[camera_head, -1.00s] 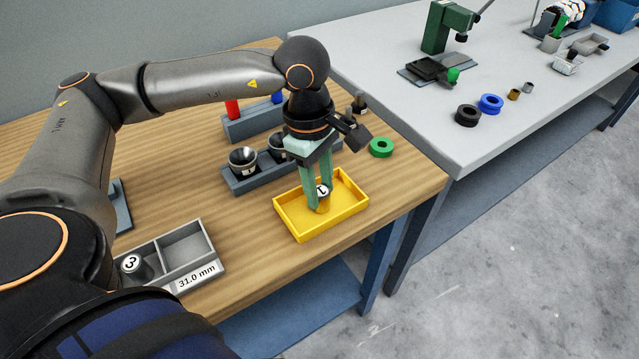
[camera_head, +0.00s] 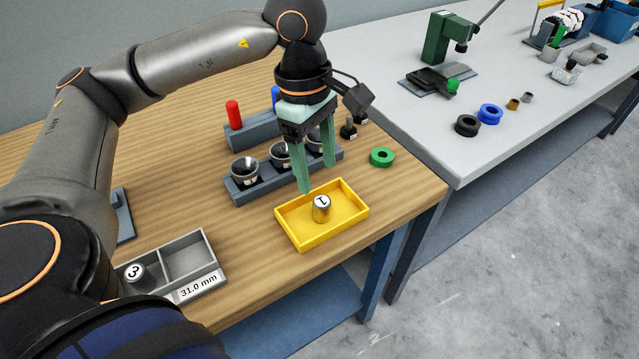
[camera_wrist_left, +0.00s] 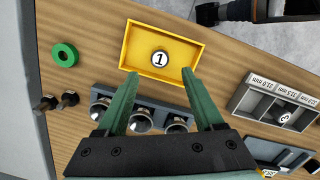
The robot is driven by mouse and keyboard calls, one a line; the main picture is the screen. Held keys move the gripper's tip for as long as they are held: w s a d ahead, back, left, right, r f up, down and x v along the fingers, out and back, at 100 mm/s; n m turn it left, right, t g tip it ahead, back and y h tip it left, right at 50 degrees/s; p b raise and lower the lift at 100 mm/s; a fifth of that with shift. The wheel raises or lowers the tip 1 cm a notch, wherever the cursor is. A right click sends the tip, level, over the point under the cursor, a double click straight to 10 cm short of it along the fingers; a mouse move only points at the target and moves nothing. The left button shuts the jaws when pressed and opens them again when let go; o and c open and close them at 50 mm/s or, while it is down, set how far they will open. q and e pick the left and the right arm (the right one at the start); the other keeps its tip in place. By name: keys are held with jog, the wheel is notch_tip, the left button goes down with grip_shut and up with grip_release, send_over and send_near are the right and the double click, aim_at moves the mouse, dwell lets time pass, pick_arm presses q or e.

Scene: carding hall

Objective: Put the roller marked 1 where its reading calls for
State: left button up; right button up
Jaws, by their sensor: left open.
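The roller marked 1 (camera_head: 321,208) stands upright in the yellow tray (camera_head: 287,237) near the table's front edge. It also shows in the left wrist view (camera_wrist_left: 160,59), with its number facing up. My left gripper (camera_head: 318,180) is open and empty, above and behind the yellow tray, apart from the roller. A grey divided box (camera_head: 205,248) stands at the front left with a 31.0 mm label on its front. A roller marked 3 (camera_head: 135,272) sits in one of its compartments. In the left wrist view the box (camera_wrist_left: 243,100) shows several labels. My right gripper is out of view.
A rack (camera_head: 238,191) with several dark cups stands behind the tray. A block (camera_head: 243,132) with red and blue pegs is farther back. A green ring (camera_head: 382,157) lies right of the tray. A grey bench (camera_head: 500,150) with a green press (camera_head: 447,38) stands at right.

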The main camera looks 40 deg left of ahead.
pick_arm(q)
jog(key=r, duration=0.5)
jog(key=shift+a, duration=0.3)
